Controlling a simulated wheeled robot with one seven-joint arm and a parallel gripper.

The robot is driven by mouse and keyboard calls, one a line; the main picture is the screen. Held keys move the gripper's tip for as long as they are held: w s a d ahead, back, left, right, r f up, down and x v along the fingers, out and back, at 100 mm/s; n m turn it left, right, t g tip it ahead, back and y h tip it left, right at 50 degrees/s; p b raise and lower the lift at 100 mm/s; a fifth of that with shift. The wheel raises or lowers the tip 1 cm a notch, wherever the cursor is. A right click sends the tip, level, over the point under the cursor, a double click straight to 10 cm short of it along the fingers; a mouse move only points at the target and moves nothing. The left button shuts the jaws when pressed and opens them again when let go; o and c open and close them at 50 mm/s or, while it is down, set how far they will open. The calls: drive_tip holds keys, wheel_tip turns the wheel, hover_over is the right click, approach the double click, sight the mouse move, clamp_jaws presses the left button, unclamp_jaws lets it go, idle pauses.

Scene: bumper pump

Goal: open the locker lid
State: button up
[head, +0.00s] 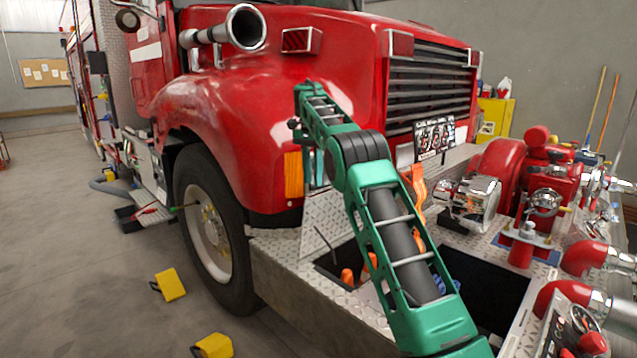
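The locker lid (322,226) is a diamond-plate panel on the truck's front bumper. It stands raised and steeply tilted at the back of an open locker (327,262). Orange items (347,277) show inside the locker. My green arm reaches up from the lower right, across the locker, and bends down in front of the red fender. My gripper (315,172) appears to be near the top edge of the lid. Its fingers are small and partly hidden by my arm, so I cannot tell whether they touch the lid or how far apart they are.
A second, dark bumper opening (490,287) lies right of my arm. A red pump (540,165) with pipes and valves crowds the right side. The truck's grille (430,85) rises behind. Yellow blocks (170,285) lie on the otherwise open floor at left.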

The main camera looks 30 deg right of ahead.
drive_tip(key=s+a+r, duration=0.1)
drive_tip(key=a+r, duration=0.2)
drive_tip(key=a, duration=0.2)
drive_tip(key=shift+s+a+r, duration=0.3)
drive_tip(key=shift+s+a, duration=0.05)
drive_tip(key=shift+s, duration=0.05)
